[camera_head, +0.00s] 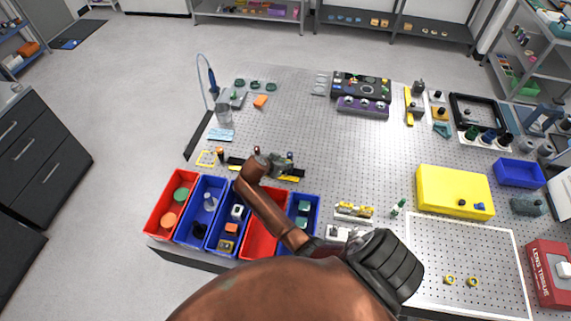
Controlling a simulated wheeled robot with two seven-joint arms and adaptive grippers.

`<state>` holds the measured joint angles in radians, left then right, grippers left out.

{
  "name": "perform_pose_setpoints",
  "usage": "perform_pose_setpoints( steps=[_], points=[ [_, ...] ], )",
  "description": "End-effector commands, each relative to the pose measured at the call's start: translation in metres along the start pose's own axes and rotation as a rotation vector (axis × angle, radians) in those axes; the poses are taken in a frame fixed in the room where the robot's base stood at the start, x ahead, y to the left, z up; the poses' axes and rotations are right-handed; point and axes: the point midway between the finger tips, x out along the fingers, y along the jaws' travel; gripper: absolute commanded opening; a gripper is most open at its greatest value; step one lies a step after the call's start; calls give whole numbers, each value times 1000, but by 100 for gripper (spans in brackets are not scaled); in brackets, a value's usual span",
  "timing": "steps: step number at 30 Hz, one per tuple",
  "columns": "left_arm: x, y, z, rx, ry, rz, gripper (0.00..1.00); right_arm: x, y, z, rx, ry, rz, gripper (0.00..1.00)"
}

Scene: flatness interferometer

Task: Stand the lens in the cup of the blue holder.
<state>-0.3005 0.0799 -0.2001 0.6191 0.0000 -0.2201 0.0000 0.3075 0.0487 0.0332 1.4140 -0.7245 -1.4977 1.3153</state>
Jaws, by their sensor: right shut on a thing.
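My right gripper (283,168) is low over the near left part of the perforated table, at the end of my brown arm. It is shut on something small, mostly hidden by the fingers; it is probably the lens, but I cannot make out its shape. Just beyond the fingers a small dark blue piece (290,156) shows, which may be the blue holder; its cup cannot be made out. A dark strip with yellow parts (292,178) lies under and beside the gripper. I cannot tell whether the held thing touches anything. My left gripper is not in view.
Red (156,215) and blue (179,236) bins with small parts line the near left edge, partly behind my forearm. A yellow box (450,185) stands at right, a purple block (362,108) at the back. The table's middle is largely clear.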

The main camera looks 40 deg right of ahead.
Motion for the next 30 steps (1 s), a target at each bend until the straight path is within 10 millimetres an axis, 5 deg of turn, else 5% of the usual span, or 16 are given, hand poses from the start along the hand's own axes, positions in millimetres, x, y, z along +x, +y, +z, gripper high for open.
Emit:
perform_pose_setpoints(
  steps=[1,7,8,16,30],
  points=[
    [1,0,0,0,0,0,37,8,6,16,-9,-30,13,2],
    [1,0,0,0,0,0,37,7,6,17,-9,-32,14,2],
    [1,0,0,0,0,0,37,7,6,17,-8,-32,14,25],
    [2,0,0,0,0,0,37,7,6,18,-9,-33,14,44],
    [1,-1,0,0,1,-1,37,-3,5,18,-12,-33,13,44]
  ],
)
